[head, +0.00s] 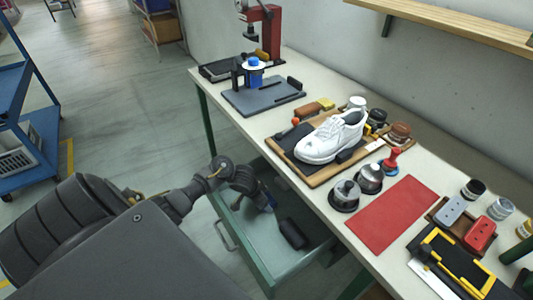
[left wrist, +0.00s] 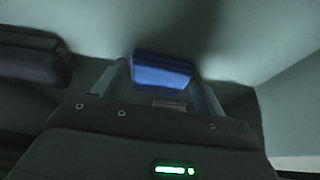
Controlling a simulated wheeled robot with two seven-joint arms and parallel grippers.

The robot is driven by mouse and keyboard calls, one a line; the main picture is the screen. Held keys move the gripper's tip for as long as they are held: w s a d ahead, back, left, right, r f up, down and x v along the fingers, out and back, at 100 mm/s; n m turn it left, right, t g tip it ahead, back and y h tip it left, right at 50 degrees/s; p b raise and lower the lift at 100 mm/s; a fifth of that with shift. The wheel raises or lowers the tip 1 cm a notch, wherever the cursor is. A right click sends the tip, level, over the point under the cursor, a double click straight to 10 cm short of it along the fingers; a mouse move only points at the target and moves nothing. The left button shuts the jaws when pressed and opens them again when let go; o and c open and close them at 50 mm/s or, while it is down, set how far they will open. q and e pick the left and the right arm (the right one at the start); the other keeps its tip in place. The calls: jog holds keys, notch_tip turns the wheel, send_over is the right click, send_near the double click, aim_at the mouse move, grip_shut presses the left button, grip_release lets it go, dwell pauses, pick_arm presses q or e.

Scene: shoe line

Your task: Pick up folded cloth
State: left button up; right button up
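The folded cloth (left wrist: 162,72) is a small blue block. In the left wrist view it sits between the tips of my left gripper (left wrist: 160,82). The two fingers stand apart, with the cloth's edges close to both; I cannot tell whether they press on it. In the head view my left arm reaches down into an open green drawer (head: 257,262) under the bench, and my left gripper (head: 262,200) is low inside it. A little blue shows at the gripper's tip there, mostly hidden. My right gripper is not in view.
A dark object (head: 292,233) lies in the drawer beside the gripper; a dark shape (left wrist: 30,57) also shows at the left wrist view's left edge. Drawer walls surround the gripper. The bench above holds a white shoe (head: 330,137), a red mat (head: 392,213) and several tools.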

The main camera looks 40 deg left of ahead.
pick_arm(q)
jog(key=c, duration=0.6)
notch_tip(320, 180, up, 10)
jog(key=p, duration=0.3)
